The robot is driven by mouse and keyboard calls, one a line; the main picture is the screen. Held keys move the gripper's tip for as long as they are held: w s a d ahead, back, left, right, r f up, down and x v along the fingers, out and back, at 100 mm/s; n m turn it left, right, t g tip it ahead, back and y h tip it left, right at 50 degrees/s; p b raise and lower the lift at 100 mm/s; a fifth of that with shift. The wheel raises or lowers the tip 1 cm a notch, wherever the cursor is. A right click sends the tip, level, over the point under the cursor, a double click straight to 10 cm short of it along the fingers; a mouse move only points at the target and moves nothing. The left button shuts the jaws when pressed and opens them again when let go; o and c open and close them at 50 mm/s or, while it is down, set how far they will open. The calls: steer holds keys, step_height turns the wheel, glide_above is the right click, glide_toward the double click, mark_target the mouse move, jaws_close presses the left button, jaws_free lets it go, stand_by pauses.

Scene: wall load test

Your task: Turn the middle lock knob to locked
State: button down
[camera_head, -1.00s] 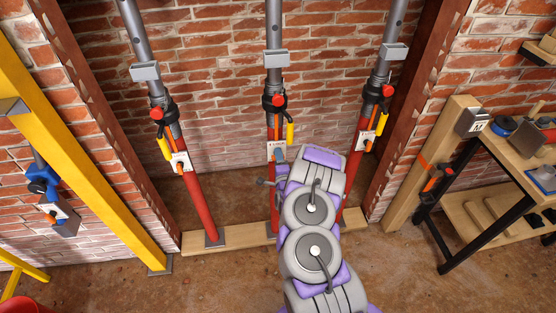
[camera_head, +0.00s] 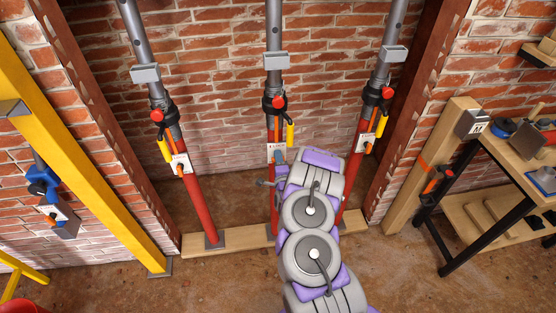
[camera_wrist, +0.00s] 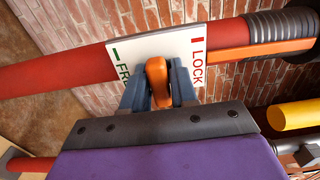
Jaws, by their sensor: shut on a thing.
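The middle prop (camera_head: 275,205) has a red lower tube, a grey upper tube and a white label plate (camera_head: 271,152). In the wrist view the plate (camera_wrist: 190,38) reads green FREE, partly covered, at left and red LOCK at right. The orange lock knob (camera_wrist: 156,72) stands out from the plate between the two words, its end toward my wrist. My gripper (camera_wrist: 158,85) is shut on the knob, one blue-grey finger on each side. In the head view my gripper (camera_head: 280,157) is at the plate, and the knob cannot be made out.
Similar props stand at left (camera_head: 195,200) and right (camera_head: 353,190), each with its own plate and orange knob. A yellow handle (camera_head: 290,133) hangs beside the middle prop, close above my wrist. A yellow post (camera_head: 100,185) is at left, a workbench (camera_head: 500,150) at right.

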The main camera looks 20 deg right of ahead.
steer(key=shift+f, duration=0.1)
steer(key=n+p, duration=0.3)
steer(key=shift+s+a+n, duration=0.1)
steer(key=shift+s+n, duration=0.05)
steer(key=shift+n, duration=0.25)
steer(key=n+p, duration=0.4)
steer(key=n, duration=0.1)
steer(key=shift+p, duration=0.4)
steer(key=n+p, duration=0.4)
steer(key=n, duration=0.1)
steer(key=shift+f, duration=0.1)
steer(key=shift+n+p, duration=0.7)
steer(key=shift+p, duration=0.15)
steer(key=shift+n+p, duration=0.55)
steer(key=shift+n, duration=0.15)
steer(key=shift+n+p, duration=0.5)
steer(key=shift+n, duration=0.2)
